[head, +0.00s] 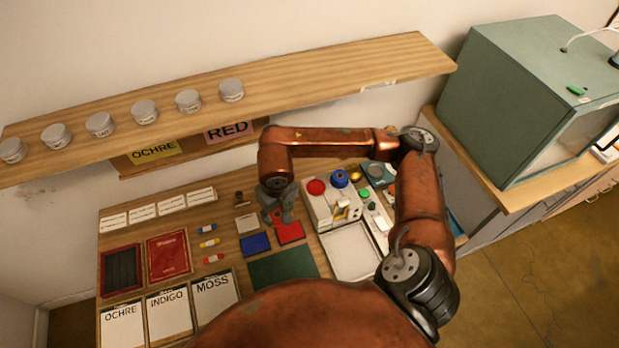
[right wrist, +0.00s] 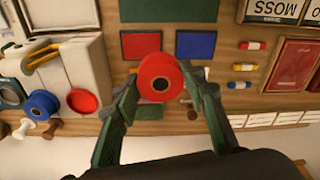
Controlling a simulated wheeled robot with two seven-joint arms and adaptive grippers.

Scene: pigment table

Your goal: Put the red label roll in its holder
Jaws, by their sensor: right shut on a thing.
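The red label roll (right wrist: 160,78) is between the two fingers of my right gripper (right wrist: 164,90), which is shut on it above the table. In the head view my right gripper (head: 277,214) is over the middle of the table, and the roll is mostly hidden by it. A pale holder box (head: 320,207) stands just to its right, with a red round spot (head: 316,187) on top. The red spot (right wrist: 82,100) also shows in the right wrist view, left of the held roll, beside a blue roll (right wrist: 42,104). My left gripper is not in view.
A red pad (head: 290,232) and a blue pad (head: 255,244) lie near the gripper. A white tray (head: 350,250) lies in front of the box. A wooden shelf (head: 300,85) with several jars runs above the table. A green cabinet (head: 520,90) stands at right.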

